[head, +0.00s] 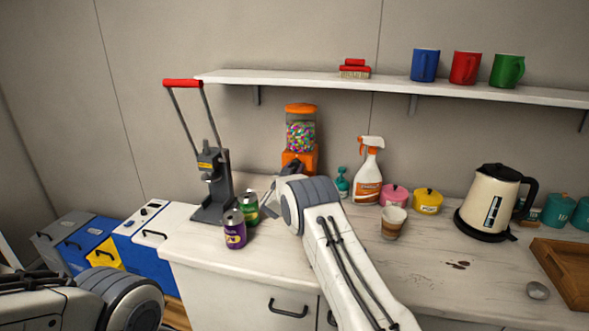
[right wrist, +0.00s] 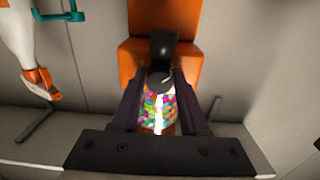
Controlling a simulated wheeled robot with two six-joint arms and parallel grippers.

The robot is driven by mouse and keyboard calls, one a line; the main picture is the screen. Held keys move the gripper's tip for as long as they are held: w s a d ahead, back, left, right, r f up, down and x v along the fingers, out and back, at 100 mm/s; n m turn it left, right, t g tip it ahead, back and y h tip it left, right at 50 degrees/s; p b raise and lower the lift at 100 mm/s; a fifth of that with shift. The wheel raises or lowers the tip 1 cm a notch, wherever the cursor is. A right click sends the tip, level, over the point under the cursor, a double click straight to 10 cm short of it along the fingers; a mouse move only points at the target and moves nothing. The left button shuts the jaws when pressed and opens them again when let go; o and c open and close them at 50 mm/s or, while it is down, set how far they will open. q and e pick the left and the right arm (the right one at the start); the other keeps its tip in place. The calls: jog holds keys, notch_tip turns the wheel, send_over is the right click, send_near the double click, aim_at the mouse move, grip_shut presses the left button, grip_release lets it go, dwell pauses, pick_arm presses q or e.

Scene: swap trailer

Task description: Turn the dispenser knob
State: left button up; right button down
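The candy dispenser (head: 301,137) has an orange lid and base and a clear globe of coloured candy. It stands against the wall below the shelf. In the right wrist view it appears upside down, with its orange base (right wrist: 137,55) at the top and the candy globe (right wrist: 158,112) below. The black knob (right wrist: 162,77) sits on the front of the base. My right gripper (right wrist: 161,80) is in front of the dispenser, its dark fingers apart on either side of the knob; contact cannot be told. In the head view my right arm partly hides the base. My left gripper is out of view.
A purple can (head: 235,230) and a green can (head: 247,209) stand left of my right arm, near a can press (head: 213,185). A spray bottle (head: 368,172), a paper cup (head: 393,223) and a kettle (head: 490,203) stand to its right. The shelf (head: 390,87) runs above.

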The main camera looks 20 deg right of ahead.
jog(key=shift+f+m+b, duration=0.25)
jog(key=shift+m+b, duration=0.55)
jog(key=shift+b, duration=0.65)
jog(key=shift+r+m+b, duration=0.15)
jog(key=shift+m+b, duration=0.25)
jog(key=shift+m, duration=0.1)
jog(key=shift+r, duration=0.1)
jog(key=shift+c, duration=2.2)
grip_release()
jog(key=shift+s+a, duration=0.1)
jog(key=b+v, duration=0.2)
jog(key=v, duration=0.8)
jog(key=shift+s+a, duration=0.1)
